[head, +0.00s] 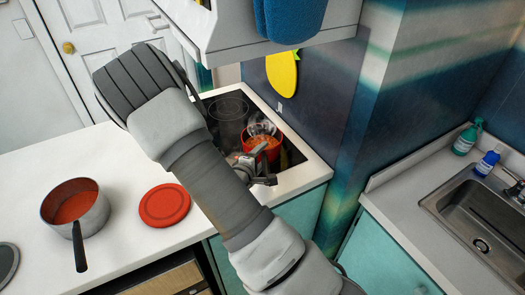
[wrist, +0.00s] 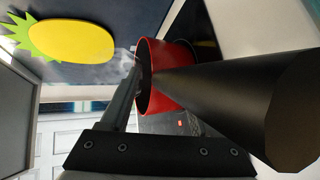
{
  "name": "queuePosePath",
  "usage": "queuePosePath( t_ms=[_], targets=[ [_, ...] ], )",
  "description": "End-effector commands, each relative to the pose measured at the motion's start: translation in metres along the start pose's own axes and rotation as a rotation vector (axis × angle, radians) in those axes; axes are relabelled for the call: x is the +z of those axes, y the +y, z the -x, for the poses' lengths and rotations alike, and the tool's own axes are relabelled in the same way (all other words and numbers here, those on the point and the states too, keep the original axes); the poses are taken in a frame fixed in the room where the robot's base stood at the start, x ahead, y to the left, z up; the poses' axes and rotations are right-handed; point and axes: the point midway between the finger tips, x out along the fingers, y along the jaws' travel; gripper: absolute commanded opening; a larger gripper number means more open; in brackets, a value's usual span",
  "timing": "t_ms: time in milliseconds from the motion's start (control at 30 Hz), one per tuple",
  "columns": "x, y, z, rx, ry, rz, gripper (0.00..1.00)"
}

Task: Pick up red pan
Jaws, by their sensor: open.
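The red pan (head: 274,150) stands on the black cooktop, with orange-red contents and steam above it. My arm hides part of it in the head view. In the wrist view the red pan (wrist: 176,101) is in the upper middle, and its thick black handle (wrist: 235,100) runs right, close to the camera. My gripper (head: 260,165) is at the near side of the pan in the head view. It is open. In the wrist view one finger shows left of the handle; the handle covers much of the other side. I cannot tell whether a finger touches the pan.
A grey saucepan (head: 92,216) with red contents and a red disc (head: 164,205) are on the white counter at left. A range hood (head: 230,35) hangs above the cooktop (head: 228,108). A blue wall is behind it. A sink (head: 485,225) is at right.

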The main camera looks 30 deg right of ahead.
Motion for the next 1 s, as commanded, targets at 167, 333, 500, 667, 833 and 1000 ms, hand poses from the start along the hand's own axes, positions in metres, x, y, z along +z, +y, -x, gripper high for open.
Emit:
queuePosePath(
  t_ms=[167,333,500,667,833,1000],
  targets=[
    [-0.0001,0.0,0.0003,0.0,0.0,0.0,0.37],
    [-0.0002,0.0002,0.0003,0.001,0.0,0.0,0.07],
    [-0.0002,0.0005,0.0003,0.001,0.0,-0.001,0.0],
    [-0.0003,0.0007,0.0003,0.002,0.0,-0.001,0.0],
    [-0.0004,0.0008,0.0002,0.002,0.0,-0.001,0.0],
    [-0.0004,0.0009,0.0002,0.002,0.0,-0.001,0.0]
  ],
)
